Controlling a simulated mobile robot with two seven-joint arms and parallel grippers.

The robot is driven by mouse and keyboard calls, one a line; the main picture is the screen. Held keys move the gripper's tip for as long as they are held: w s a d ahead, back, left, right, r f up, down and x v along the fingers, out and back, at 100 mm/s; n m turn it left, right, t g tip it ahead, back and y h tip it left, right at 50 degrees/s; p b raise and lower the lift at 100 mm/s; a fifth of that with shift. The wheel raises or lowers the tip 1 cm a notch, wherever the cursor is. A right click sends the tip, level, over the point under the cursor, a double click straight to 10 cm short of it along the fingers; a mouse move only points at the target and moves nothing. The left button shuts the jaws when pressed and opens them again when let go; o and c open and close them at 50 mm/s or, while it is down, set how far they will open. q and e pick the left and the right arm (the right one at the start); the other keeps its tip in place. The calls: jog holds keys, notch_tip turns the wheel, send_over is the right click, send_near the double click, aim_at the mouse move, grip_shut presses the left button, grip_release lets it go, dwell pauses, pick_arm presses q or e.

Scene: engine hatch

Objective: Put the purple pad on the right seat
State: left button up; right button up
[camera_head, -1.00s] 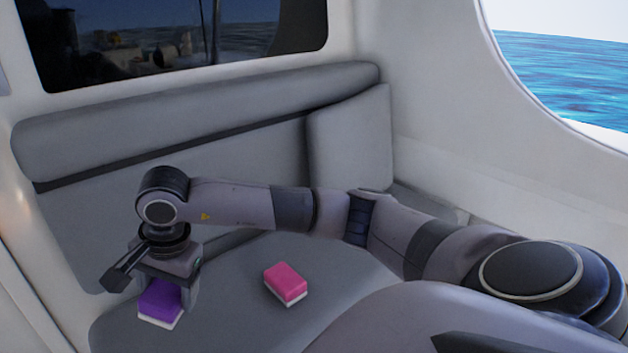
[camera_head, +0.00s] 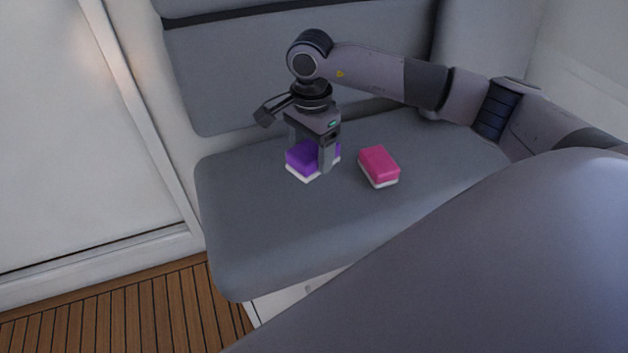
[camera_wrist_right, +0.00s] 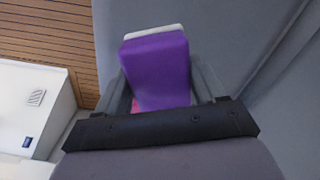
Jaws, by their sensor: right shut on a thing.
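The purple pad (camera_head: 301,158) has a white underside and is between the fingers of my right gripper (camera_head: 312,160), which is shut on it, over the grey seat (camera_head: 260,220). I cannot tell whether the pad touches the cushion. In the right wrist view the purple pad (camera_wrist_right: 158,68) fills the space between the fingers, its white edge at the far end. My left gripper is not in view. Which seat the task calls right is not clear from these views.
A pink pad (camera_head: 379,165) with a white underside lies on the seat just right of the gripper. The grey backrest (camera_head: 240,75) rises behind. Wooden floor (camera_head: 130,315) lies at lower left, beside a white wall (camera_head: 70,140). The seat's front left is clear.

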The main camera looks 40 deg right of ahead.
notch_tip(320, 180, down, 10)
jog(key=shift+r+b, duration=0.15)
jog(key=shift+b, duration=0.15)
jog(key=o, duration=0.9)
jog(key=shift+o, duration=0.2)
notch_tip(320, 180, up, 12)
jog(key=shift+r+p, duration=0.1)
jog(key=shift+p, duration=0.35)
jog(key=shift+a, duration=0.1)
